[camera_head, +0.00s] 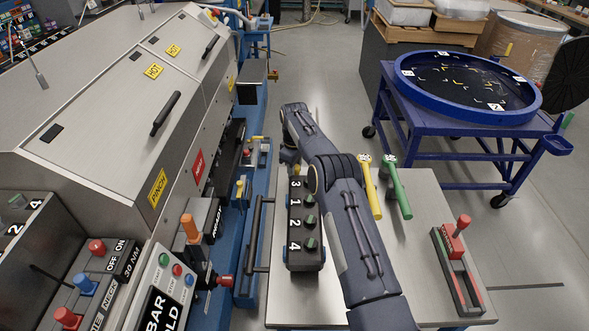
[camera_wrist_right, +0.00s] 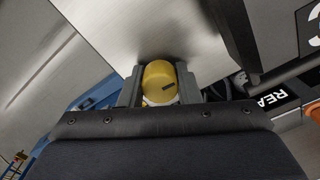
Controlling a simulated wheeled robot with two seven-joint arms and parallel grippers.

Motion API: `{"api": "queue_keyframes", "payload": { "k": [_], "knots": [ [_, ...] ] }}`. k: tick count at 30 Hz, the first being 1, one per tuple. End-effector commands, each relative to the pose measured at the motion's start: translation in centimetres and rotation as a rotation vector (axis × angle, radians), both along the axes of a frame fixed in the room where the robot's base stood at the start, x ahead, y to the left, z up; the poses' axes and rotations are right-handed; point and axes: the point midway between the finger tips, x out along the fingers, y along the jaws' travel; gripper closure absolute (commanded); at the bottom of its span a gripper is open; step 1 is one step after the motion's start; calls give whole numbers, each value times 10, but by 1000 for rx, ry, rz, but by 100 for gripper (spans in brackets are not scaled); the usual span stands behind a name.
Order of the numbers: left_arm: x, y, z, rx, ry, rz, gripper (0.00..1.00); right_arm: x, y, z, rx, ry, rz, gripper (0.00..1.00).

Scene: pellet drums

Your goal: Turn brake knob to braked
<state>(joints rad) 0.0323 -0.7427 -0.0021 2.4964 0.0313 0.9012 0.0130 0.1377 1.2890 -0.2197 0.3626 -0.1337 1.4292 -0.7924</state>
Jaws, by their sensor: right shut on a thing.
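A yellow round knob (camera_wrist_right: 160,78) with a short dark mark on its face sits between the fingers of my right gripper (camera_wrist_right: 161,88) in the right wrist view. The gripper is shut on it, with one finger on each side. The dark mark is slanted. In the head view my right arm reaches from the bottom right to the middle, and the right gripper (camera_head: 288,156) is small and partly hidden at its far end. My left gripper is not in view.
A steel machine with HOT labels (camera_head: 140,85) fills the left. Under my right arm is a table (camera_head: 430,205) with a numbered switch box (camera_head: 305,262), yellow (camera_head: 369,190) and green (camera_head: 398,190) handled tools, and a red lever unit (camera_head: 459,265). A blue round tray (camera_head: 467,85) stands behind.

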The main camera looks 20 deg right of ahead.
Motion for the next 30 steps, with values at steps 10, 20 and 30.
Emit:
{"api": "queue_keyframes", "payload": {
  "k": [10,20,30],
  "knots": [
    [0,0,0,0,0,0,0,0,0,0,0,1,72,93],
    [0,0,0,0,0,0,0,0,0,0,-1,1,75,93],
    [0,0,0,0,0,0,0,0,0,0,0,0,74,48]
  ]
}}
